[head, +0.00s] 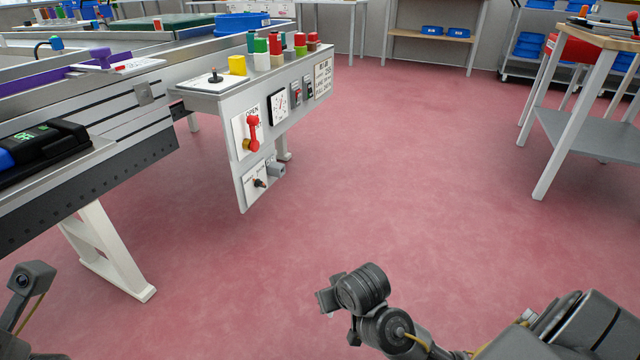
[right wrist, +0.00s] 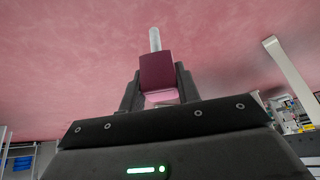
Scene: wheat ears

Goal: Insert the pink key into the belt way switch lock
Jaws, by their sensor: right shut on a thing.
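The pink key (right wrist: 157,68) is in the right wrist view, with a dark pink head and a pale metal shaft pointing up in the picture. My right gripper (right wrist: 158,88) is shut on its head. In the head view, my right wrist is low in the middle, over the floor and well apart from the control panel (head: 222,170); the key is not clear there. A small plate with a black switch (head: 260,183) sits low on the panel's front, below a red handle (head: 253,133). I cannot tell for certain that it is the belt way lock. My left gripper's fingers are out of view.
The conveyor frame (head: 100,110) runs along the left, with a white leg (head: 110,255) reaching the floor. A wooden-topped table (head: 600,35) stands at the right. The pink floor (head: 400,170) between is clear.

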